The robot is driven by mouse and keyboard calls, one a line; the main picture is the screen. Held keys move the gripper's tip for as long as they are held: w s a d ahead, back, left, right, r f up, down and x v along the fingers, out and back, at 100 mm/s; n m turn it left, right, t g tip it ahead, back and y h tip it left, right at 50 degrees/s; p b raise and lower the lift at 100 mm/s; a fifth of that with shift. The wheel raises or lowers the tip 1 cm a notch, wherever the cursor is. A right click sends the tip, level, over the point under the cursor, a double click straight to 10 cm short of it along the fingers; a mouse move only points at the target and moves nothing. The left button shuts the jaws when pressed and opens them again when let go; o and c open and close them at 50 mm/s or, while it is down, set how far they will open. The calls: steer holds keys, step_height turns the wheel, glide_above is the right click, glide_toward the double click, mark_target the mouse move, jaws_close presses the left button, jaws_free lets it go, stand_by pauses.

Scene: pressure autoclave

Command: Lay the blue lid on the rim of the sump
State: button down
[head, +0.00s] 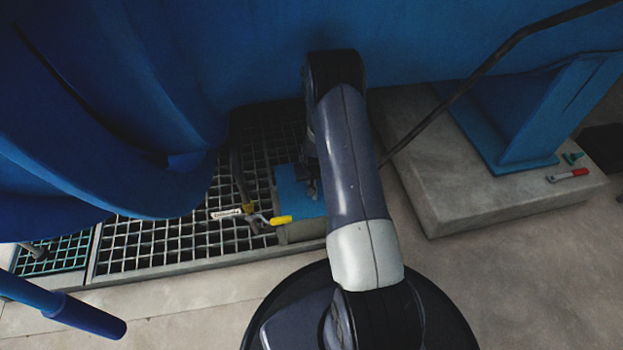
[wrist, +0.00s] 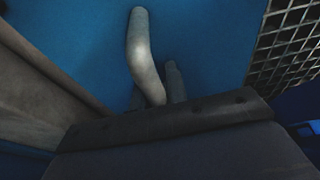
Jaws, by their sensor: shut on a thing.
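The blue lid (head: 288,184) is a flat panel in the head view, left of my arm. It lies over the grey sump (head: 302,231), whose front side shows below it. I cannot tell whether the lid touches the rim. In the wrist view the lid (wrist: 205,45) fills the middle, with a curved grey piece standing against it. My gripper (head: 313,187) is at the lid's right part, partly hidden by my arm, and is shut on the lid. A pale wall-like surface, perhaps the sump (wrist: 45,65), runs along the left of the wrist view.
A valve with a yellow handle (head: 281,220) and a white tag (head: 227,213) stands at the lid's left. Floor grating (head: 160,240) surrounds it. The large blue vessel (head: 120,110) overhangs the left and back. A concrete plinth (head: 450,190) is at the right. Open floor lies in front.

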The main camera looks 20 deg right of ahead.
steer(key=shift+f+b, duration=0.75)
steer(key=shift+f, duration=0.05)
steer(key=c, duration=1.3)
jaws_free()
steer(key=shift+c, duration=0.2)
steer(key=p+v, duration=0.5)
steer(key=v, duration=0.6)
steer(key=shift+w+f, duration=0.1)
